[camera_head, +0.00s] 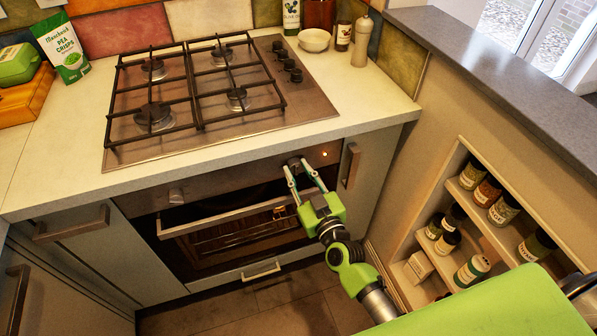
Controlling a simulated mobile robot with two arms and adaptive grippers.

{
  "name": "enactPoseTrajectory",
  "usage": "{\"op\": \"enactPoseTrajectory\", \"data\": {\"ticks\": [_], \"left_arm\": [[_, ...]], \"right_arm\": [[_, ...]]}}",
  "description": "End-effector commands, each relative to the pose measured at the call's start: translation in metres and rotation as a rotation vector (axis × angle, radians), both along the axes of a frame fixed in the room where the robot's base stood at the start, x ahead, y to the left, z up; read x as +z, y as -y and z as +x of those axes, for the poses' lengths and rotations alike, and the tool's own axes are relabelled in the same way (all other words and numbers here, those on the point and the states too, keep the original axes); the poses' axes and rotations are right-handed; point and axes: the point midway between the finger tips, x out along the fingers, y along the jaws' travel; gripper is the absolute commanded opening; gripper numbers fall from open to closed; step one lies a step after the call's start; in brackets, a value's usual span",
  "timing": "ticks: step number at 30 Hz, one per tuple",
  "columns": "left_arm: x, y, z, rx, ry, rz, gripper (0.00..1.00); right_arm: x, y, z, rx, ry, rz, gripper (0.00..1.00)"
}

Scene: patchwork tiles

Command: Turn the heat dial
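The oven's front panel under the counter carries two dials. The right dial (294,162) is dark, partly hidden by my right gripper (296,167). The left dial (176,195) is bare and stands clear at the panel's other end. A small light (324,153) glows on the panel just right of the right dial. My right gripper reaches up from the lower right, with one fingertip on each side of the right dial; the gap between the fingers matches the dial's width, so it looks shut on it. Which way the dial points is hidden. My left gripper is out of view.
The oven door handle (225,216) runs just below the panel. A gas hob (225,115) with several knobs sits on the counter (55,150) above. A wall niche (463,205) with jars is at the right. A cabinet handle (350,166) stands close right of the gripper.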

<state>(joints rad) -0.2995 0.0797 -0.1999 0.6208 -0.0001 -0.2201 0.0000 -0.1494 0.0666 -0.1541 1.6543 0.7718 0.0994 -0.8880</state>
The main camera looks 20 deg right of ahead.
Motion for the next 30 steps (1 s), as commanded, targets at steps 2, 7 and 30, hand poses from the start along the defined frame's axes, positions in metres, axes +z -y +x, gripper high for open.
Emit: {"op": "enactPoseTrajectory", "data": {"ticks": [2, 7, 30], "left_arm": [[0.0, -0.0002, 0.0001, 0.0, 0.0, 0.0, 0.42], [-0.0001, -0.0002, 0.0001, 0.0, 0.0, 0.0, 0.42], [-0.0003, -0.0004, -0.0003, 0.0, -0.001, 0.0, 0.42]], "right_arm": [[0.0001, 0.0002, 0.0, 0.0, 0.0, 0.0, 0.03], [0.0, 0.0003, 0.0, -0.001, 0.0, 0.023, 0.03], [0.0001, 0.0, 0.0001, 0.0, -0.004, 0.138, 0.42]]}}
